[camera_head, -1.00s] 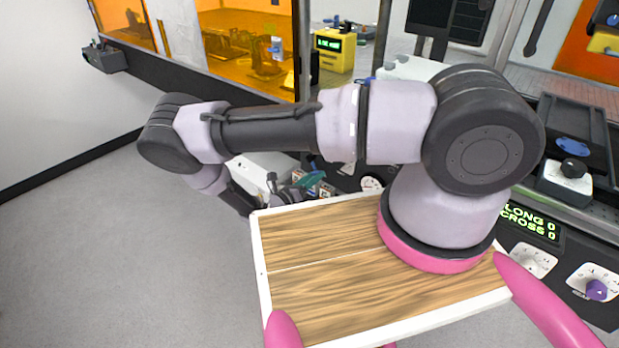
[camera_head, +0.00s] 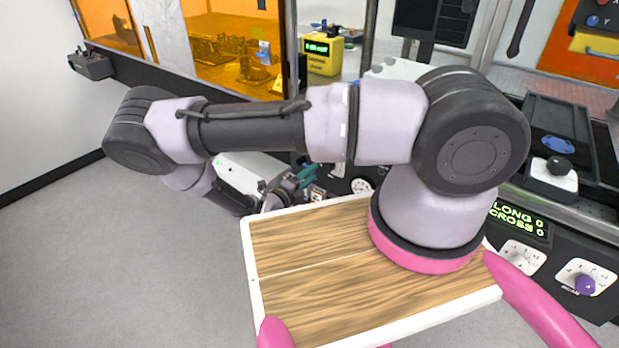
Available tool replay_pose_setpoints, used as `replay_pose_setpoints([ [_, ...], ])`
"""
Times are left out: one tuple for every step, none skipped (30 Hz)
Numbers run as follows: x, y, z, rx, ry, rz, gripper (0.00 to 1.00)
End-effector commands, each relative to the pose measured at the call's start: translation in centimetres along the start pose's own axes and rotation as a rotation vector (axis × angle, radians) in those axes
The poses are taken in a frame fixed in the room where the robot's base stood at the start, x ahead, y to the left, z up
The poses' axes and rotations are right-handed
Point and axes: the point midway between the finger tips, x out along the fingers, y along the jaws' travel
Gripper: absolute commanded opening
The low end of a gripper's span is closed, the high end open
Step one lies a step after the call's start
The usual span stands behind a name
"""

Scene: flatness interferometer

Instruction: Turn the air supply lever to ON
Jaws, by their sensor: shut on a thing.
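My gripper (camera_head: 289,190) is small and partly hidden at the front of the machine, just beyond the far left corner of my wooden tray. It is shut on a teal handle (camera_head: 306,177), which appears to be the air supply lever. The fingertips and the exact contact are too small to see clearly. The lever's ON and OFF marks cannot be read.
A pale box (camera_head: 243,174) stands left of the gripper. A round gauge (camera_head: 361,186) and dark panel lie to its right. A LONG/CROSS display (camera_head: 519,218) and knobs (camera_head: 585,285) are further right. Grey floor (camera_head: 130,250) is clear at left.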

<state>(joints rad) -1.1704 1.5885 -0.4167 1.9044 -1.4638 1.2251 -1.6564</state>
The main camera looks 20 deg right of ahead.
Motion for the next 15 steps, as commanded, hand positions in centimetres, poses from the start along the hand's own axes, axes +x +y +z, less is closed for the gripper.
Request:
replay_pose_setpoints([
  [-0.08, -0.16, 0.11, -0.025, -0.002, 0.002, 0.00],
  [-0.08, -0.25, 0.12, -0.040, -0.002, 0.002, 0.00],
  [-0.08, -0.35, 0.13, -0.060, -0.002, 0.002, 0.00],
  [-0.08, -0.42, 0.14, -0.072, -0.003, 0.002, 0.00],
  [-0.08, -0.48, 0.15, -0.085, -0.003, 0.002, 0.00],
  [-0.08, -0.56, 0.16, -0.099, -0.003, 0.002, 0.00],
  [-0.08, -0.61, 0.17, -0.109, -0.003, 0.002, 0.00],
  [-0.08, -0.66, 0.17, -0.118, -0.003, 0.002, 0.00],
  [-0.08, -0.71, 0.18, -0.128, -0.003, 0.002, 0.00],
  [-0.07, -0.75, 0.19, -0.133, -0.003, 0.002, 0.00],
  [-0.07, -0.78, 0.19, -0.139, -0.003, 0.002, 0.00],
  [-0.07, -0.81, 0.19, -0.145, -0.003, 0.002, 0.00],
  [-0.07, -0.83, 0.20, -0.149, -0.003, 0.002, 0.00],
  [-0.07, -0.85, 0.20, -0.152, -0.003, 0.002, 0.00],
  [-0.07, -0.86, 0.21, -0.155, -0.003, 0.002, 0.00],
])
